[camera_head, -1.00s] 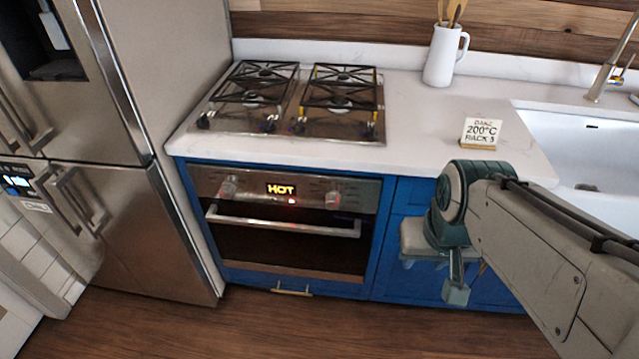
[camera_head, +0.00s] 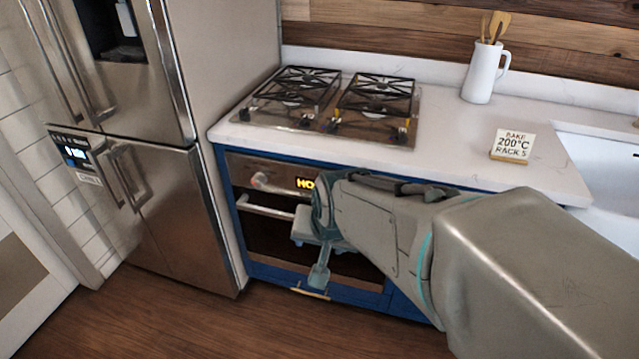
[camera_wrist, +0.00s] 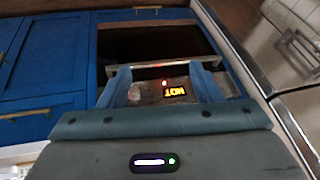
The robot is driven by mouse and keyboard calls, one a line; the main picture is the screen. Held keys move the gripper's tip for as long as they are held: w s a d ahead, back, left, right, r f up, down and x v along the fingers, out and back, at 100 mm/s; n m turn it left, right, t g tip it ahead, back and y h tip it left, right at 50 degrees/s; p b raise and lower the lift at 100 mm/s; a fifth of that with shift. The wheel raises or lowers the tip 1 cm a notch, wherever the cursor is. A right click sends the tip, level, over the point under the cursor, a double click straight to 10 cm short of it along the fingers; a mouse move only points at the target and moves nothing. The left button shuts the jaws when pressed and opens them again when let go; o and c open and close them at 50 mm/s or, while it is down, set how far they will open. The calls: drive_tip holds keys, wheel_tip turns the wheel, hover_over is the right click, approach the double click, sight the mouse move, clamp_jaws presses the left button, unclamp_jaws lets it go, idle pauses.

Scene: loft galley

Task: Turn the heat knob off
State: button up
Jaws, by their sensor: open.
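The oven (camera_head: 265,222) has a steel control panel with a round knob (camera_head: 260,180) at its left end. A lit yellow display (camera_head: 304,183) beside it reads HOT in the wrist view (camera_wrist: 174,91), where it appears upside down with a red light. My arm hides the right part of the panel in the head view, including the second knob seen earlier. My gripper (camera_head: 310,258) is open and empty in front of the oven. In the wrist view its two fingers (camera_wrist: 163,82) stand apart, with the panel and display between them. Neither knob shows clearly there.
The oven door handle (camera_head: 265,207) runs across below the panel. A gas hob (camera_head: 345,125) sits on the white counter (camera_head: 450,130) above. A sign (camera_head: 512,146) and a white jug (camera_head: 482,75) stand on the counter. A steel fridge (camera_head: 185,215) stands left; floor is clear before it.

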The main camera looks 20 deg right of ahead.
drive_tip(key=w+d+f+m+t+h+b, duration=0.2)
drive_tip(key=w+f+m+t+b, duration=0.5)
drive_tip(key=w+f+m+b, duration=0.7)
drive_tip(key=w+d+f+m+t+h+b, duration=0.1)
drive_tip(key=d+f+m+h+b, duration=0.3)
drive_tip(key=m, duration=0.7)
drive_tip(key=w+d+f+m+t+h+b, duration=0.15)
drive_tip(key=d+f+m+h+b, duration=0.35)
drive_tip(key=m, duration=0.6)
drive_tip(key=r+x, duration=0.2)
drive_tip(key=x, duration=1.1)
drive_tip(key=shift+d+y+p, duration=0.3)
drive_tip(key=shift+d+y, duration=0.05)
drive_tip(key=shift+y, duration=0.05)
drive_tip(key=c, duration=1)
